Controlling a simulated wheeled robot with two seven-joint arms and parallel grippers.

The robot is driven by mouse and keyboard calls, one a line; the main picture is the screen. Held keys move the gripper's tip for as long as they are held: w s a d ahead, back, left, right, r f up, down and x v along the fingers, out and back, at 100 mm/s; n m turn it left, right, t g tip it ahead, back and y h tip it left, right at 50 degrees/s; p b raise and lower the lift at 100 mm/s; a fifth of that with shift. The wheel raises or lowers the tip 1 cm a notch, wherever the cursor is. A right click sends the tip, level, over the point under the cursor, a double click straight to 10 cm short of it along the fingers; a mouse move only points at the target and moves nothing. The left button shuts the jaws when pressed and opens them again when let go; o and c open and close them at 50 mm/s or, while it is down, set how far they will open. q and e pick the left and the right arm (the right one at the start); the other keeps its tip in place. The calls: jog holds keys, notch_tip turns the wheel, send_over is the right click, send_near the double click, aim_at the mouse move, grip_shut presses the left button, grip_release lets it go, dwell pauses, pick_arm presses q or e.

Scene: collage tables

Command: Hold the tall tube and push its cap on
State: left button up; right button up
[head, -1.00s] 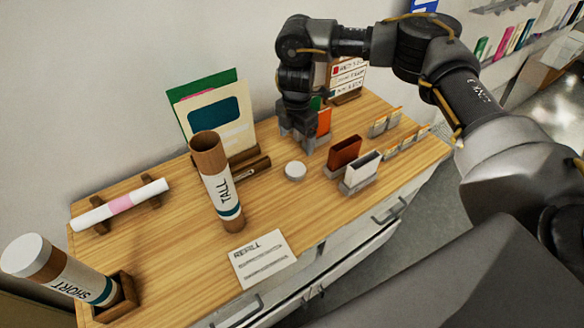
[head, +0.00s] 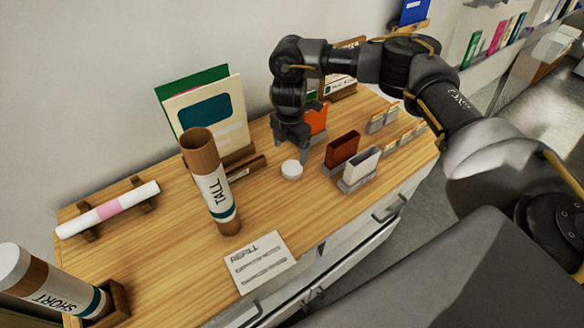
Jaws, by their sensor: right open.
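The tall tube (head: 214,188) stands upright on the wooden table, brown with a white "TALL" label and a green band. Its top end is open. I cannot tell whether the fingertips touch the cap. My left gripper is not in view.
A short tube (head: 50,287) with a white cap leans in a wooden holder (head: 118,300) at front left. A rolled paper (head: 108,210) rests on supports. A "REFILL" card (head: 260,262) lies in front. Card boxes (head: 341,150) stand right of the cap; folders (head: 207,110) stand behind.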

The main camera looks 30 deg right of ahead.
aim_at(292, 168)
jog(key=shift+f, duration=0.75)
jog(key=shift+f, duration=0.1)
jog(key=shift+s+f, duration=0.15)
jog(key=shift+f, duration=0.1)
jog(key=f, duration=0.3)
jog(key=shift+s+d+f+p, duration=0.1)
jog(key=shift+s+f+p, duration=0.1)
jog(key=shift+f+p, duration=0.15)
jog(key=shift+f, duration=0.45)
